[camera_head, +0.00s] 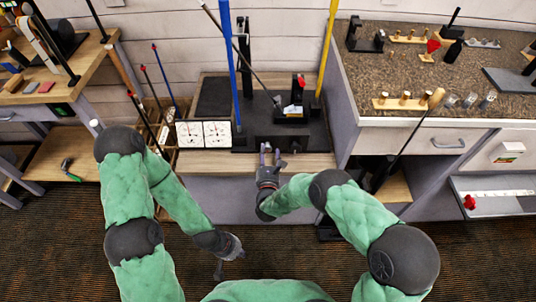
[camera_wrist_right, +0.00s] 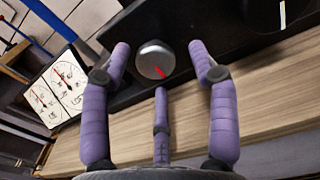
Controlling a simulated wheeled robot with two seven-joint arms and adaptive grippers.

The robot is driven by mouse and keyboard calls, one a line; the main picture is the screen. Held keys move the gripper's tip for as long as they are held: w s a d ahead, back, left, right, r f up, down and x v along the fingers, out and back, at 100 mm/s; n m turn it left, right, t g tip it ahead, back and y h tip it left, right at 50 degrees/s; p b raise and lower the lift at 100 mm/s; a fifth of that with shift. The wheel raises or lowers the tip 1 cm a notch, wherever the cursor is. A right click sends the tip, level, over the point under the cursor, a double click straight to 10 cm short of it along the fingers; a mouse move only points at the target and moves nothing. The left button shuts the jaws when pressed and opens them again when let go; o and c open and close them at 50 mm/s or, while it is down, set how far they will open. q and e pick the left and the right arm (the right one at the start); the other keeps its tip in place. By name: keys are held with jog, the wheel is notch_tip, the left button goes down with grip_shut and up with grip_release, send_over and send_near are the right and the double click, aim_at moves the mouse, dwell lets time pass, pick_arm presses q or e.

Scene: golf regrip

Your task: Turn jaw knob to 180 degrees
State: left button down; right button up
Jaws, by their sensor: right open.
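The round silver jaw knob (camera_wrist_right: 152,66) with a red mark sits on the front of a black base in the right wrist view. Its red mark points toward the lower right of that picture. My right gripper (camera_head: 269,150) is at the front of the bench in the head view. In the right wrist view my right gripper (camera_wrist_right: 159,47) is open, with purple fingers on both sides of the knob and a third below it. No finger clearly touches the knob. My left gripper (camera_head: 230,250) hangs low over the floor, and its finger state is unclear.
The black fixture base (camera_head: 250,140) stands on a wooden bench with blue and yellow upright shafts. Two white dial cards (camera_head: 203,133) are left of it. A granite counter (camera_head: 450,75) with tools is at the right. A club leans over the drawers there.

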jog(key=s, duration=1.2)
jog(key=shift+f, duration=0.1)
jog(key=s+d+f+n+g+y+p, duration=0.2)
jog(key=d+f+n+g+p, duration=0.45)
jog(key=n, duration=1.05)
jog(key=s+d+n+g+y, duration=0.2)
jog(key=s+d+n+g, duration=0.1)
jog(key=s+n+g, duration=0.8)
jog(key=s+n+p, duration=0.1)
jog(key=s+n, duration=0.4)
jog(key=s, duration=0.2)
jog(key=shift+s+f+n, duration=0.4)
